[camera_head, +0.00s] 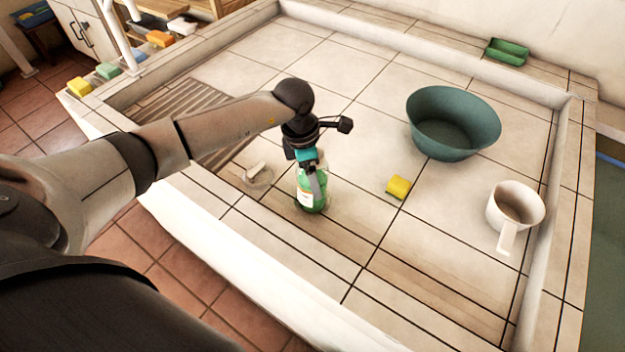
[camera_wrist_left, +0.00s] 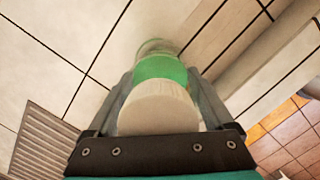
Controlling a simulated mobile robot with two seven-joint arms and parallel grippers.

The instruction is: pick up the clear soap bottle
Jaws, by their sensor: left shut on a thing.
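My left gripper (camera_head: 312,180) points down over the tiled basin and is shut on a see-through bottle (camera_head: 312,201) with green colour and a pale label. The bottle is upright between the fingers; I cannot tell if its base touches the tiles. In the left wrist view my left gripper (camera_wrist_left: 165,105) has its fingers on both sides of the bottle (camera_wrist_left: 160,69), whose white cap is nearest the camera and whose far end looks clear. A small clear thing with a white top (camera_head: 258,175) is on the tiles just left of the bottle. My right gripper is not in view.
A yellow sponge (camera_head: 398,187) lies right of the bottle. A teal bowl (camera_head: 453,125) and a white mug (camera_head: 514,207) stand farther right. A green tray (camera_head: 507,52) is on the back ledge. A ridged drain area (camera_head: 185,100) is at left. Raised walls edge the basin.

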